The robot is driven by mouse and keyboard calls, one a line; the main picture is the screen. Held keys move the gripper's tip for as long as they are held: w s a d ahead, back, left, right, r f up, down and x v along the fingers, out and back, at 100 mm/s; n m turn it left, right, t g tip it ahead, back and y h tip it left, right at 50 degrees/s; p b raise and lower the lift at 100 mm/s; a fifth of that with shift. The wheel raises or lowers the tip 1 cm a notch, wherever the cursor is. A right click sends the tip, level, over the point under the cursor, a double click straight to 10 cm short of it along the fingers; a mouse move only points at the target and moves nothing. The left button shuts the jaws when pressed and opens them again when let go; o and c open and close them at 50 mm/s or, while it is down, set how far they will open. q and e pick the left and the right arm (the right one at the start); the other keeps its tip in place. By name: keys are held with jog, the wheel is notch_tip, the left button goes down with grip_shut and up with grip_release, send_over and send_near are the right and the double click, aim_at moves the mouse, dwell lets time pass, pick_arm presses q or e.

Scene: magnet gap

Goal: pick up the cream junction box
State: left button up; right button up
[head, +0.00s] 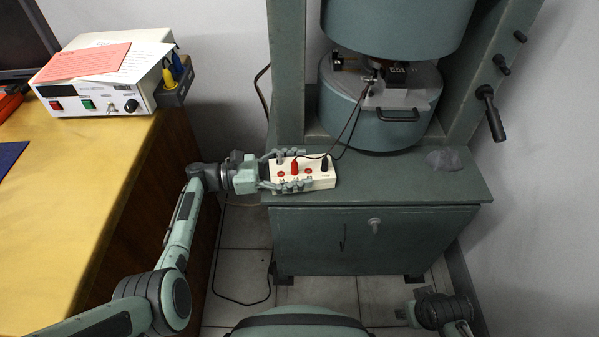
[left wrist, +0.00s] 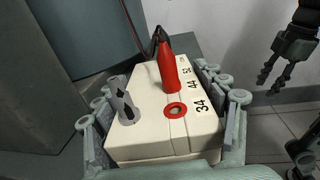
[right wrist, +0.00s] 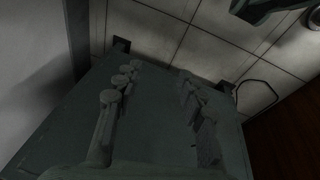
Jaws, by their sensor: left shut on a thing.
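The cream junction box (head: 318,174) is at the left front of the green cabinet top in the head view. It has red sockets, numbers, and red and black plugs on its upper face. My left gripper (head: 284,172) is shut on it, with fingers along both long sides. In the left wrist view the box (left wrist: 150,130) sits between the finger pads, with a grey plug beside the red one. I cannot tell whether its underside touches the cabinet top. My right gripper (right wrist: 155,88) is open and empty in the right wrist view, its fingers apart.
The green cabinet top (head: 400,185) has free room to the right, near a grey cloth-like lump (head: 444,160). The magnet's lower drum (head: 385,135) stands behind; thin leads run from it to the box. A yellow desk (head: 85,190) holds a white power supply (head: 105,90) at left.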

aim_at(299, 168)
pick_arm(q)
jog(key=shift+r, duration=0.5)
notch_tip(299, 168, up, 7)
jog(key=p, duration=0.2)
jog(key=shift+r+p, duration=0.2)
jog(key=shift+p, duration=0.15)
notch_tip(299, 168, up, 10)
jog(key=shift+f, duration=0.1)
pick_arm(e)
jog(key=s+f, duration=0.3)
jog(key=f, duration=0.4)
jog(key=shift+s+d+g, duration=0.2)
jog(key=shift+d+g, duration=0.1)
jog(key=shift+d, duration=0.15)
pick_arm(q)
jog(key=shift+c, duration=0.2)
pick_arm(e)
jog(key=shift+f, duration=0.1)
